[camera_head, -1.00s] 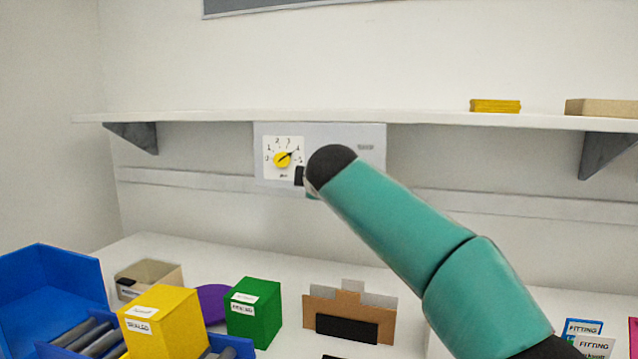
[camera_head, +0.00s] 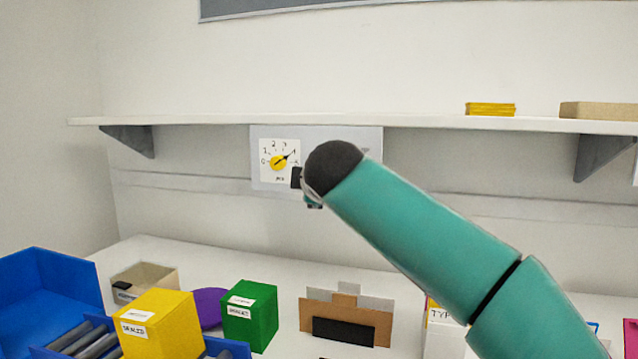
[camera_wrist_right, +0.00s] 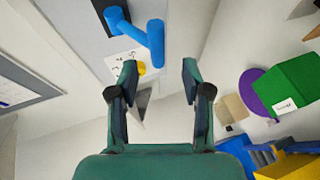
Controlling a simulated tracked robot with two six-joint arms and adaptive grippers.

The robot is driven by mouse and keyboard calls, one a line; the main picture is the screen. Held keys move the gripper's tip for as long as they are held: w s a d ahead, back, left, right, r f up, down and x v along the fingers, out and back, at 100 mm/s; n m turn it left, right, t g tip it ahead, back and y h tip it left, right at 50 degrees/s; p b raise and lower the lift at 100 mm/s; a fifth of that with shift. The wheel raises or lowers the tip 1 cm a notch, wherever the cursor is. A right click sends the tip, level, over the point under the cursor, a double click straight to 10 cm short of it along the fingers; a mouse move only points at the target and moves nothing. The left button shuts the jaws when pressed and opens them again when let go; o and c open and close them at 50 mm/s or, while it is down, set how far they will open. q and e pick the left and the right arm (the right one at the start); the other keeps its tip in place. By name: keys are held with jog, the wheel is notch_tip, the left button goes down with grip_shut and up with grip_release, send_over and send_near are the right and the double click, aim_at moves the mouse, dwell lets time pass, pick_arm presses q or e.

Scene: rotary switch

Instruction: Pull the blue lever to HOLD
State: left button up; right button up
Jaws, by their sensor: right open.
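The blue lever shows in the right wrist view as a thick blue handle (camera_wrist_right: 156,42) on a blue arm that rises from a dark plate on the grey panel (camera_wrist_right: 78,30). In the head view the panel (camera_head: 345,140) hangs under the shelf, and my right arm covers the lever. My right gripper (camera_wrist_right: 160,76) is open and empty. The HOLD mark cannot be read. My left gripper is out of view.
A yellow rotary knob (camera_head: 279,162) with a numbered dial sits at the panel's left. The shelf (camera_head: 200,121) runs just above the panel. Below, a yellow box (camera_head: 165,325), a green box (camera_head: 250,315) and blue bins (camera_head: 50,285) stand on the table.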

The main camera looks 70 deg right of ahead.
jog(key=v, duration=0.7)
dwell(0.6)
